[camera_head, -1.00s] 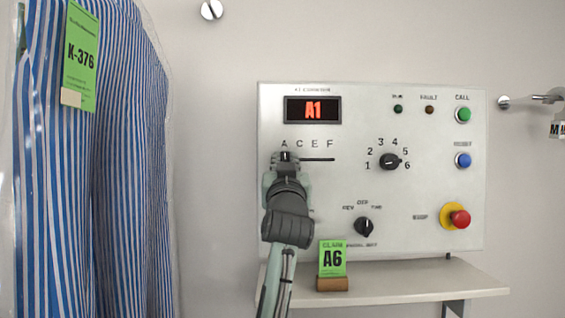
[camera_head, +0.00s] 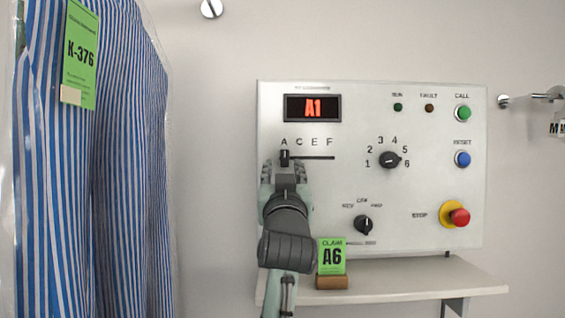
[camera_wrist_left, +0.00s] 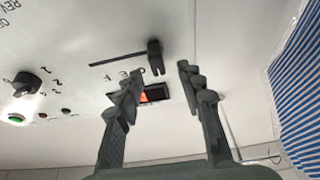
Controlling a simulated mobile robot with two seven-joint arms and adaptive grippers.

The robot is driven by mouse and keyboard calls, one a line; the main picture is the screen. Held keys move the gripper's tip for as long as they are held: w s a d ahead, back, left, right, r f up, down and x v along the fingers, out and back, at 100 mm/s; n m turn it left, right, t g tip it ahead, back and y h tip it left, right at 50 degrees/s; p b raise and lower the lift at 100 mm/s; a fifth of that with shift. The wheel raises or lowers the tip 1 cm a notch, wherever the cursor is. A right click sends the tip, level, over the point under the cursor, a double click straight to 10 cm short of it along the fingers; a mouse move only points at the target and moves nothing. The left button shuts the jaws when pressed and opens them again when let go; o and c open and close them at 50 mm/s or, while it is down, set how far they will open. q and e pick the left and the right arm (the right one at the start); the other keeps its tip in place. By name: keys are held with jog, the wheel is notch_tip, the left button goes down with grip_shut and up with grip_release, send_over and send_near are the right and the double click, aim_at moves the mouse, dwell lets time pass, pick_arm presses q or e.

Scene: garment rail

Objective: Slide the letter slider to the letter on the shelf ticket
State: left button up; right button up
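The letter slider's black knob (camera_head: 284,158) stands under the letter A, at the left end of its slot; the knob also shows in the left wrist view (camera_wrist_left: 155,56). The letters A, C, E, F run above the slot. My left gripper (camera_head: 284,173) is just below the knob. In the left wrist view its fingers (camera_wrist_left: 160,72) are apart and empty, with the knob beyond the gap between the tips. My right gripper is out of view.
The panel (camera_head: 430,140) also carries a numbered dial (camera_head: 389,160), a mode knob (camera_head: 363,224), green and blue buttons, and a red stop button (camera_head: 460,217). A shelf (camera_head: 410,281) juts out below. A striped garment (camera_head: 95,190) with a green tag hangs at left.

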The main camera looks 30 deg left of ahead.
pick_arm(q)
jog(key=v, duration=0.7)
jog(key=shift+a, duration=0.1)
